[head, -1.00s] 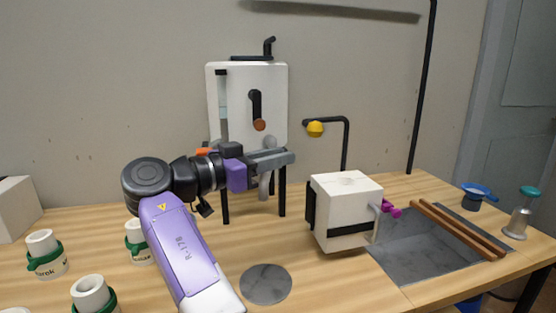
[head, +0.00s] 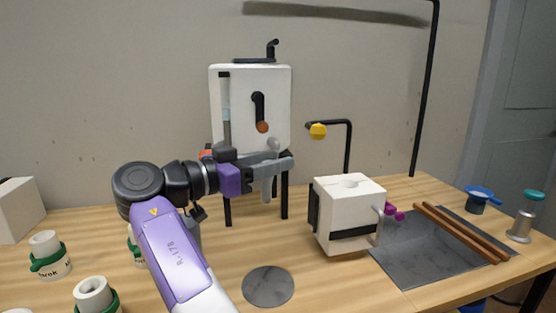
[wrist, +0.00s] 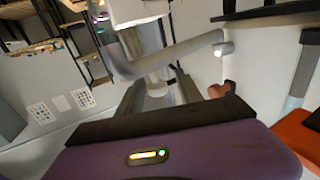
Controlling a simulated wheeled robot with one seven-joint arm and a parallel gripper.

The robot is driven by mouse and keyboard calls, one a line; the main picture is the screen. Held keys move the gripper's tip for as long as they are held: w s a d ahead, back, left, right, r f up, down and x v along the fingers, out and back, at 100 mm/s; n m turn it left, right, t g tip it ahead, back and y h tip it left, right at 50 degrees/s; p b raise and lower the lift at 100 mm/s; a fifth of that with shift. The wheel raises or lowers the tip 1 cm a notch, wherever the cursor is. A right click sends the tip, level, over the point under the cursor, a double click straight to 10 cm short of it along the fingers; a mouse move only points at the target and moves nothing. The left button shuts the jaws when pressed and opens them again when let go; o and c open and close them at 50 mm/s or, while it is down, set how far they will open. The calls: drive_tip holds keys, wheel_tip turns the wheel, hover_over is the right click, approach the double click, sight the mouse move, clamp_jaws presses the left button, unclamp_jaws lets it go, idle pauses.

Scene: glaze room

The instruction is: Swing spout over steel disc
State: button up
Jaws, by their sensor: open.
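The white tank (head: 252,105) stands on dark legs at the back, with a black lever ending in a brown knob (head: 262,127). The grey spout (head: 267,186) is at the tank's lower front, partly hidden behind my gripper (head: 284,160). In the wrist view the bent grey spout (wrist: 175,57) crosses just beyond my open fingers (wrist: 163,98). I cannot tell whether they touch it. The steel disc (head: 268,287) lies flat on the table in front, with nothing on it; the spout hangs well behind it in the picture.
A white box-shaped device (head: 349,205) stands right of the disc. A sunken grey tray (head: 405,262) with two brown bars (head: 460,232) is further right. White cups with green bands (head: 49,256) stand at left. A black pipe with a yellow knob (head: 318,131) rises behind.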

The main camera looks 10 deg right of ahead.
drive_tip(key=v, duration=0.6)
drive_tip(key=shift+s+a, duration=0.1)
drive_tip(key=shift+a, duration=0.05)
drive_tip(key=shift+r, duration=0.15)
